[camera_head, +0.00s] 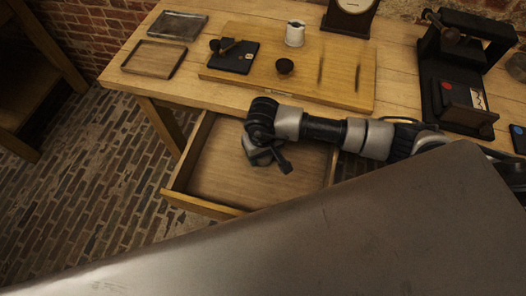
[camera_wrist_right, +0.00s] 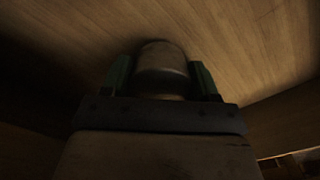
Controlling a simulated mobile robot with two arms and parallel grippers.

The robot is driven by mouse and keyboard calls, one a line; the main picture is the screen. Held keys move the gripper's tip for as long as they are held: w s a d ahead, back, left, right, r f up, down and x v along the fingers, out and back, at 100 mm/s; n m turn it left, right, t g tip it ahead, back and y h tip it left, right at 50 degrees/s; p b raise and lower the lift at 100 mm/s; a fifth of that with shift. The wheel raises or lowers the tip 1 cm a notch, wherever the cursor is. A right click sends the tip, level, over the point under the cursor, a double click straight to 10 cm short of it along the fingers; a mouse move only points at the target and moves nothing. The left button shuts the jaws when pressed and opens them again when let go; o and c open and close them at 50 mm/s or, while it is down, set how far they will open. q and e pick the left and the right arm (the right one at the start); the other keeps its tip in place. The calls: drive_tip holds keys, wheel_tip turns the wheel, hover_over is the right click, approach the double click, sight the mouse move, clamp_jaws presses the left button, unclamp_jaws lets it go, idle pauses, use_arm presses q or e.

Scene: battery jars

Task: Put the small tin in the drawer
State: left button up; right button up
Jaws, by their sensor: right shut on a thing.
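The small tin (camera_wrist_right: 162,70) shows in the right wrist view as a dark, rounded metallic thing between the two greenish fingers. My right gripper (camera_head: 268,158) is shut on it and hangs over the open drawer (camera_head: 215,180) in the head view. In the right wrist view the gripper (camera_wrist_right: 162,82) faces a wooden surface, with a shadow close by the tin. I cannot tell whether the tin touches the wood. In the head view the tin is hidden by the gripper. My left gripper is not in view.
The wooden table (camera_head: 125,88) above the drawer holds two shallow trays (camera_head: 154,58), a raised board (camera_head: 300,85), a white cup (camera_head: 295,34), a clock (camera_head: 350,12) and a dark press-like device (camera_head: 460,75). A large grey panel (camera_head: 330,235) covers the front. The drawer floor around the gripper looks bare.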

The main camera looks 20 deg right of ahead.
drive_tip(key=shift+f, duration=0.35)
drive_tip(key=shift+f, duration=0.15)
drive_tip(key=o, duration=0.9)
wheel_tip(320, 180, up, 12)
drive_tip(key=shift+r+b, duration=0.2)
drive_tip(key=shift+b, duration=0.2)
